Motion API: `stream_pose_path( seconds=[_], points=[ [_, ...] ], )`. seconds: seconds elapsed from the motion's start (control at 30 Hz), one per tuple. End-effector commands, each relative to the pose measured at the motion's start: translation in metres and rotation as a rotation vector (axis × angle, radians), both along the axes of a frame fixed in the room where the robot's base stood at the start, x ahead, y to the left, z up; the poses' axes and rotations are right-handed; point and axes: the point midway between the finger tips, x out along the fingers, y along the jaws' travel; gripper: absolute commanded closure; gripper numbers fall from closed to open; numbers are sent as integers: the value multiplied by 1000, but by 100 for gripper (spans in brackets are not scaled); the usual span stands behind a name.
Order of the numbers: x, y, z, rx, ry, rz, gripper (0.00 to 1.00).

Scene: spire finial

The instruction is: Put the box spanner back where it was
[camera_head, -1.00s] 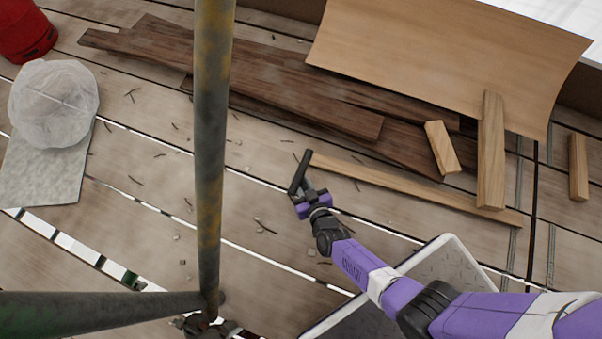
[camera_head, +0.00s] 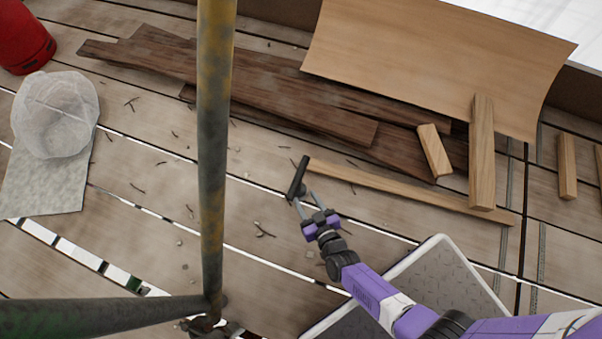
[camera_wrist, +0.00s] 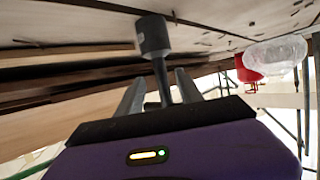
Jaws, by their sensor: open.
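The box spanner (camera_head: 298,177) is a dark rod by the left end of a long thin timber strip in the head view. In the wrist view its wide dark socket end (camera_wrist: 153,36) is beyond my fingers, and its thinner shank runs down between them. My gripper (camera_head: 304,198) is open, with its two grey fingers spread at the spanner's lower end. The wrist view shows a gap between the shank and each finger (camera_wrist: 159,82). I cannot tell what the spanner rests on.
The thin timber strip (camera_head: 420,193) lies right of the spanner. Dark planks (camera_head: 250,90) and a curved plywood sheet (camera_head: 430,60) lie behind. A scaffold pole (camera_head: 213,150) stands left of my gripper. A grey tray (camera_head: 440,262) is below my arm. Twigs litter the deck.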

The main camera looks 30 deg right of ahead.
Motion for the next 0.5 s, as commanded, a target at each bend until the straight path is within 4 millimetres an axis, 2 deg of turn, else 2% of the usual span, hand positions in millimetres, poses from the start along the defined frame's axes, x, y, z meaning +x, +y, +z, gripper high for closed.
stream_pose_path(
  seconds=[0.03, 0.2, 0.5],
  points=[
    [-11, 2, 8, 0, 1, 1, 57],
    [-33, 6, 15, 0, 2, 1, 57],
    [-45, 7, 19, -1, -1, 1, 57]
  ],
)
